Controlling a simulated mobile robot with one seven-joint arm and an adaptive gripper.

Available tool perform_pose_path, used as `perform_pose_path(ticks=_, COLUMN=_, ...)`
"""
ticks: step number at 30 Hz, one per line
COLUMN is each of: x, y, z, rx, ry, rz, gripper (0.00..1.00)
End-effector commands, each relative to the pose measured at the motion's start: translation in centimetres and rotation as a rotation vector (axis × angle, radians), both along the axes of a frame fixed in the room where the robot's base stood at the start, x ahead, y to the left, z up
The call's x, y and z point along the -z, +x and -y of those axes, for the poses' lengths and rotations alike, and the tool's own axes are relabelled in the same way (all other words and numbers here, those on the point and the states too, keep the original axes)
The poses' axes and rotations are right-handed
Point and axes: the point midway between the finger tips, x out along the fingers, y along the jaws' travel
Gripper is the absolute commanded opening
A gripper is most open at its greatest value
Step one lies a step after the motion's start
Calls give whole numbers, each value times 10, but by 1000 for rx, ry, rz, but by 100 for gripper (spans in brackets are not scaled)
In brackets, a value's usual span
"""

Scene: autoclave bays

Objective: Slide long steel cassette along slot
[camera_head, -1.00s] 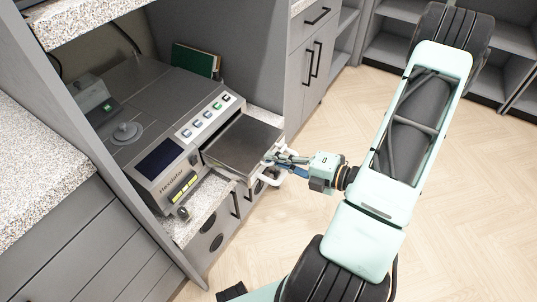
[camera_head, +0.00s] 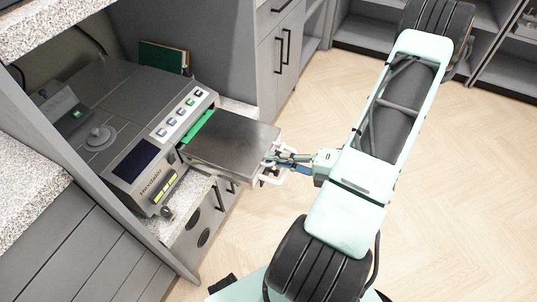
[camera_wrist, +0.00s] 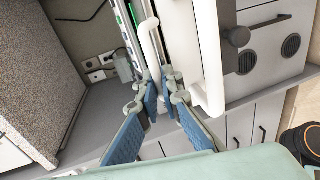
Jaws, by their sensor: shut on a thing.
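The long steel cassette (camera_head: 235,140) is a flat, dark grey metal box. It sticks out from the slot in the front of the grey sterilizer (camera_head: 125,105), lying about level. Its inner end is at the slot, beside a green strip (camera_head: 199,126). A white handle (camera_head: 268,178) is on its outer end and also shows in the wrist view (camera_wrist: 151,35). My gripper (camera_head: 276,158) is at that outer end, shut on the handle. In the wrist view its blue-padded fingers (camera_wrist: 158,76) close around a white bar. The slot's inside is hidden.
The sterilizer stands on a speckled counter (camera_head: 186,222) inside a grey bay with side panels. A green book (camera_head: 163,57) stands behind it. Drawers with black handles are below and behind. Open wooden floor (camera_head: 450,200) lies to the right.

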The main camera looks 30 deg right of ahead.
Motion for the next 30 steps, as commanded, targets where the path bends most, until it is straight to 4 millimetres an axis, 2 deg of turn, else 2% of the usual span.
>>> perform_pose_path(ticks=24, x=-1, y=-46, z=34, rx=2, ry=0, rz=1, gripper=0)
perform_pose_path(ticks=30, x=0, y=-53, z=39, rx=2, ry=0, rz=0, gripper=0)
